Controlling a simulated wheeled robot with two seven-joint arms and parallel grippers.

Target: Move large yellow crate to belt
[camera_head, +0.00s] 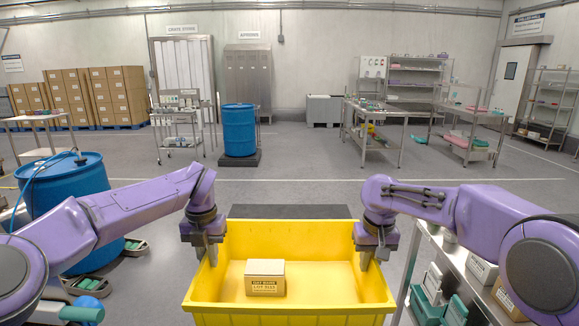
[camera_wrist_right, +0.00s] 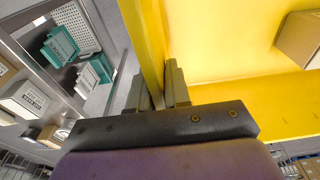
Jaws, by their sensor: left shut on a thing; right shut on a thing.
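The large yellow crate (camera_head: 290,314) is in front of me in the head view, with a small labelled cardboard box (camera_head: 265,278) inside it. My left gripper (camera_head: 210,258) is shut on the crate's left wall. My right gripper (camera_head: 370,262) is shut on the crate's right wall. In the right wrist view the fingers of my right gripper (camera_wrist_right: 163,92) straddle the yellow wall of the crate (camera_wrist_right: 230,35), and part of the box (camera_wrist_right: 300,38) shows inside. The belt cannot be made out for sure; a dark flat surface (camera_head: 290,212) shows just behind the crate.
A metal shelf (camera_head: 446,262) with boxes and green bins stands close on the right. A blue drum (camera_head: 62,185) stands on the left, with small trays (camera_head: 90,285) on the floor near it. Beyond the crate the floor is open up to another blue drum (camera_head: 239,130) and workbenches.

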